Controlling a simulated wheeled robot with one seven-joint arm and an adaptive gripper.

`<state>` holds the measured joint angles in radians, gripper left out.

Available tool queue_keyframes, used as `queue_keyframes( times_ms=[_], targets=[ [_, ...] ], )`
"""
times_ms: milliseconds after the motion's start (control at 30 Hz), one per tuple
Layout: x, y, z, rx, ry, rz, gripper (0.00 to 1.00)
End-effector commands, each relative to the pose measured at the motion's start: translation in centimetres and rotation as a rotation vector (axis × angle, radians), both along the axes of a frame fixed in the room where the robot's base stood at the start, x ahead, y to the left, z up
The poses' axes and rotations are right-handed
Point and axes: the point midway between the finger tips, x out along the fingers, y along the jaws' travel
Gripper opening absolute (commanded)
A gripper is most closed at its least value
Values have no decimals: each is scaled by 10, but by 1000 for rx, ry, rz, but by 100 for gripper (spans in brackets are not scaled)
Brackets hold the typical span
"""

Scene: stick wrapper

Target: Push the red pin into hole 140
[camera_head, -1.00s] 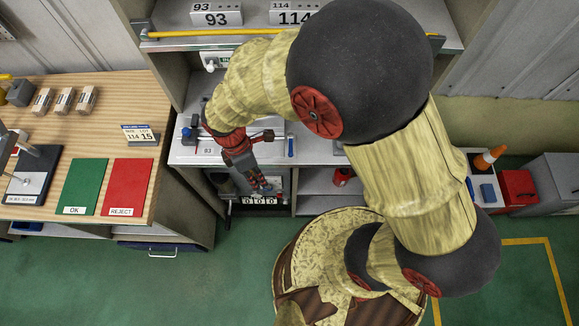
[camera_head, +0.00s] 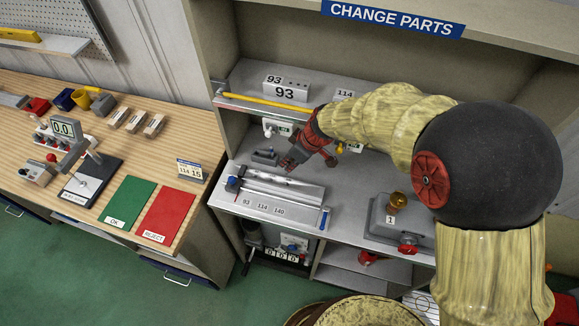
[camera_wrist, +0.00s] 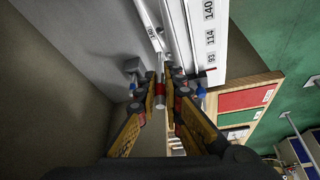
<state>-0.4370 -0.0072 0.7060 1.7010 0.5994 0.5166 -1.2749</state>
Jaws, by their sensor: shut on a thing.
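My gripper (camera_head: 290,163) is above the back of the metal rail fixture (camera_head: 262,204), pointing down and left. The fixture's front carries the labels 93, 114 and 140, which also show on its plate in the wrist view (camera_wrist: 220,75). In the wrist view my gripper (camera_wrist: 164,78) is shut on a silver rod with a red band (camera_wrist: 159,89). I cannot tell whether this is the red pin. A small red piece (camera_wrist: 210,69) shows beside the label 93. The holes themselves are too small to make out.
A yellow bar (camera_head: 262,101) runs along the shelf edge above the fixture. Green and red mats (camera_head: 166,217) lie on the wooden bench at left.

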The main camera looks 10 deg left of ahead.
Motion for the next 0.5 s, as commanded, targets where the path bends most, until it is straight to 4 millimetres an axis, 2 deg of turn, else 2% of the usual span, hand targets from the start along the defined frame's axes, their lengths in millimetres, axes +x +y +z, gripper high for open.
queue_keyframes(
  times_ms=[433, 500],
  targets=[
    [-1, -2, 1, -4, -8, 9, 0],
    [-1, -2, -5, -6, -7, 9, 0]
  ],
)
